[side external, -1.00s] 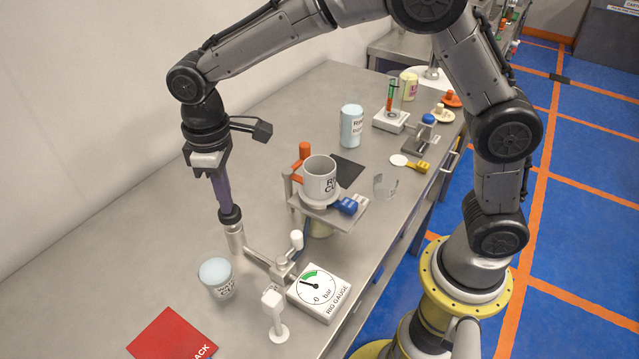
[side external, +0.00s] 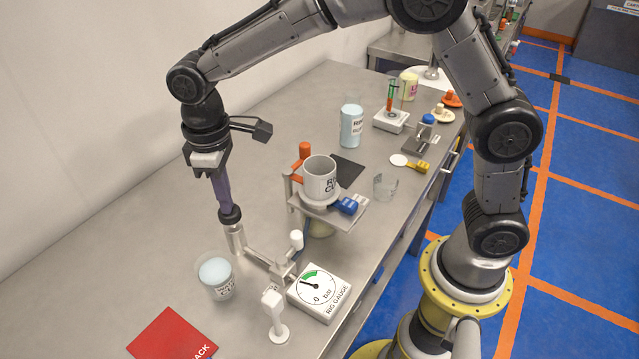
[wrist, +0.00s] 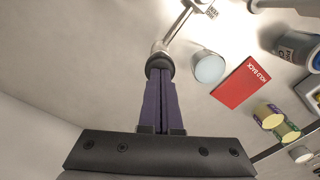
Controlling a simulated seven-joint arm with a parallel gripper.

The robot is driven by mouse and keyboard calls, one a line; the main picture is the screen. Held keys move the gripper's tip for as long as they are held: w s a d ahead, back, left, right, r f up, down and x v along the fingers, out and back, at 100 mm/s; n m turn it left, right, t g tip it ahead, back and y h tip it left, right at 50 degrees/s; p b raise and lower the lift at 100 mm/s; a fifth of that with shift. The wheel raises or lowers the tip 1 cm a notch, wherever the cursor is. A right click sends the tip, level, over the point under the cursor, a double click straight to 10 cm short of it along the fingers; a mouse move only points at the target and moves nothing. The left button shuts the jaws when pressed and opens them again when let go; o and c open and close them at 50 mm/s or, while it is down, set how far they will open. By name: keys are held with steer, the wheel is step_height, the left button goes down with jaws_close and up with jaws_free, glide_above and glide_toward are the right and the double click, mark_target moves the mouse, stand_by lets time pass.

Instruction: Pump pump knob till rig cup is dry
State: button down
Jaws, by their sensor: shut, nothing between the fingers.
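My gripper (side external: 229,209) points down with its purple fingers together and nothing between them. Its tips rest at the dark round pump knob (side external: 230,218) on top of the metal pump cylinder (side external: 234,238). The wrist view also shows the shut fingers (wrist: 160,76) ending at the dark knob (wrist: 158,63). The rig cup (side external: 320,180), pale grey with black lettering, stands upright on a raised platform right of the pump. Its inside bottom is hidden, so its liquid level cannot be told.
A red "HOLD BACK" mat (side external: 170,335) lies in front. An orange handle (side external: 304,150) and blue valve (side external: 347,205) flank the rig cup. The table's left side is clear.

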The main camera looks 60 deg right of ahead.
steer(key=shift+r, duration=3.5)
steer(key=s+d+r+m+t, duration=0.3)
steer(key=s+d+r, duration=0.5)
steer(key=d+r, duration=0.3)
steer(key=s+d+f+m+t, duration=0.1)
steer(key=s+d+f, duration=0.2)
steer(key=s, duration=0.5)
steer(key=s+d+f+m+t, duration=0.1)
steer(key=s+d+f+m, duration=0.1)
steer(key=s+d+f, duration=0.2)
steer(key=s+f, duration=0.2)
steer(key=s, duration=0.1)
steer(key=shift+s+f+t, duration=0.15)
steer(key=shift+s+t, duration=0.15)
steer(key=shift+s, duration=0.05)
